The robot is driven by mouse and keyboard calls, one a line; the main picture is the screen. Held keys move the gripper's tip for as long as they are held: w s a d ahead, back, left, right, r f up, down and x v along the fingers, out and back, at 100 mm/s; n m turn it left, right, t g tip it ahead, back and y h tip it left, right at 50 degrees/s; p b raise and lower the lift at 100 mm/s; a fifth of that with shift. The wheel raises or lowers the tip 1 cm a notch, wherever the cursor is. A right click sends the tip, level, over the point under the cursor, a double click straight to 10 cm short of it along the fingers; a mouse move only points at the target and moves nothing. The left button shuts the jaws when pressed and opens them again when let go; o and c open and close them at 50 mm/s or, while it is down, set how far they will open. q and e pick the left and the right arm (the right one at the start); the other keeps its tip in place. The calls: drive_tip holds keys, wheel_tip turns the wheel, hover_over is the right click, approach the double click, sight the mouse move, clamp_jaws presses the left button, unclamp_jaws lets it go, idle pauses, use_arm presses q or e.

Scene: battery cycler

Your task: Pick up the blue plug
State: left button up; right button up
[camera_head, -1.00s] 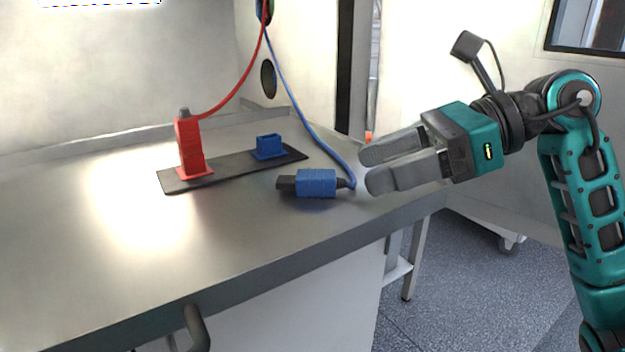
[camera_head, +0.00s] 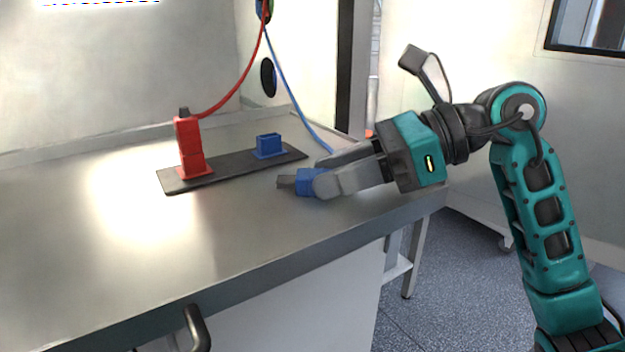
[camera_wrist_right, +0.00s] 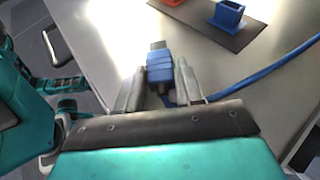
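The blue plug (camera_head: 308,182) lies on the metal bench, its dark tip pointing left in the head view. It also shows in the right wrist view (camera_wrist_right: 160,68), its blue cable running off to the right. My right gripper (camera_head: 322,170) is open, with one finger on each side of the plug. In the wrist view narrow gaps show between the plug and the fingers (camera_wrist_right: 160,85). The fingers hide the plug's rear part in the head view. My left gripper is not in view.
A black strip (camera_head: 230,169) behind the plug bears an empty blue socket (camera_head: 268,147) and an upright red plug (camera_head: 189,147) with a red cable. The bench (camera_head: 130,270) is clear in front and to the left. Its right edge is close to my right gripper.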

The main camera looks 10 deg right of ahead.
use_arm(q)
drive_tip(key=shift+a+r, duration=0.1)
use_arm(e)
clamp_jaws()
drive_tip(key=shift+r, duration=0.1)
use_arm(q)
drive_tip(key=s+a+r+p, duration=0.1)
drive_tip(key=p, duration=0.3)
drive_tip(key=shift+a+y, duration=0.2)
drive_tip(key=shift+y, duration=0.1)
use_arm(e)
wheel_tip(320, 180, up, 20)
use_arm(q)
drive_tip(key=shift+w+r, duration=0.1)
